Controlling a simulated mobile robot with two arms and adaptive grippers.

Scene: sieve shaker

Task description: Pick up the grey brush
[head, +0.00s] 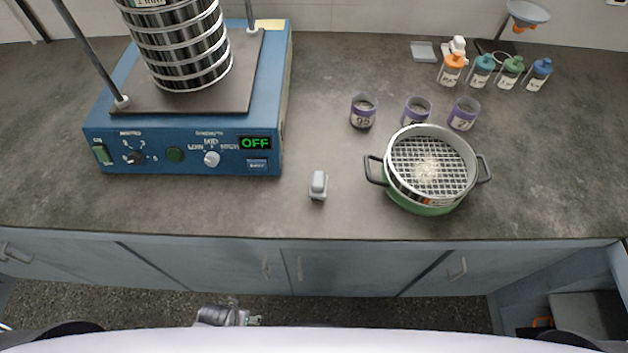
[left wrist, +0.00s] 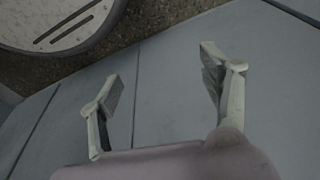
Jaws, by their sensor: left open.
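The grey brush (head: 318,185) is a small, light grey block-like piece standing on the dark countertop, between the blue sieve shaker and the green pot-like pan. My left gripper (left wrist: 162,82) is open and empty in the left wrist view, facing blue-grey cabinet fronts. In the head view, part of what looks like my left gripper (head: 230,315) shows at the bottom, below the counter's front edge and well apart from the brush. The brush is not in the left wrist view. My right gripper is in neither view.
The blue shaker (head: 188,148) with a sieve stack (head: 180,45) stands at the left, its display reading OFF. A sieve (head: 432,165) sits on the green pan (head: 425,207) right of the brush. Purple-rimmed jars (head: 363,112) stand behind. The counter around the brush is clear.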

